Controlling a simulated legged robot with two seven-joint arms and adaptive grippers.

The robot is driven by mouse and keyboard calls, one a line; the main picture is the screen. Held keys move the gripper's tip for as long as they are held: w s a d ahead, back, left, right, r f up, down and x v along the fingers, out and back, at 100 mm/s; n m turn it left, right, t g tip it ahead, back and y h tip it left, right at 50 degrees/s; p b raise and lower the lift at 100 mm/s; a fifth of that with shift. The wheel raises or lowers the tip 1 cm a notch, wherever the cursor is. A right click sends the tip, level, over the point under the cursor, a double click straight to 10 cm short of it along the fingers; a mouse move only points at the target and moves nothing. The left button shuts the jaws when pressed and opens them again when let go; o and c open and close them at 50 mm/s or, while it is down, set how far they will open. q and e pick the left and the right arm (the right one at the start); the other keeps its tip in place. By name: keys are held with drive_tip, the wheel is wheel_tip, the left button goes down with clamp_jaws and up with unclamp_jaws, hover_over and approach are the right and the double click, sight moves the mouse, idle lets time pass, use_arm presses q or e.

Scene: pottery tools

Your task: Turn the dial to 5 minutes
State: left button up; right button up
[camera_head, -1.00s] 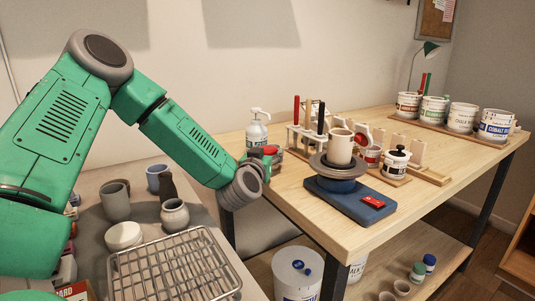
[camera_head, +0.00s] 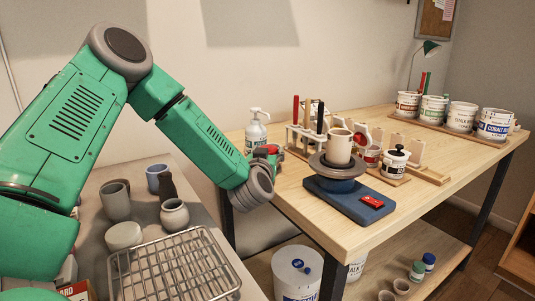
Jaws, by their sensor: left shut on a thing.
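My left gripper (camera_head: 268,158) is at the left edge of the wooden table, in front of the white pump bottle, mostly hidden behind its own wrist. It is shut on a small red-topped thing (camera_head: 266,149), of which only the top part shows. I cannot tell whether this is the dial, and no minute marks can be read. A blue pottery wheel base (camera_head: 345,205) with a red piece (camera_head: 373,202) on its front stands to the right, apart from the gripper. My right gripper is not in view.
A cream cup (camera_head: 338,148) stands on the wheel's round plate. A tool rack (camera_head: 300,140), a lidded jar (camera_head: 395,160) and several labelled tubs (camera_head: 461,117) stand on the table. A wire rack (camera_head: 180,270) and pots fill the lower left surface. The table's front right is clear.

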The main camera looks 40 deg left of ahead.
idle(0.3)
use_arm(q)
drive_tip(key=o, duration=1.2)
drive_tip(key=shift+s+d, duration=0.1)
drive_tip(key=v, duration=1.1)
drive_tip(key=shift+s+d+f, duration=0.1)
drive_tip(key=shift+s, duration=0.25)
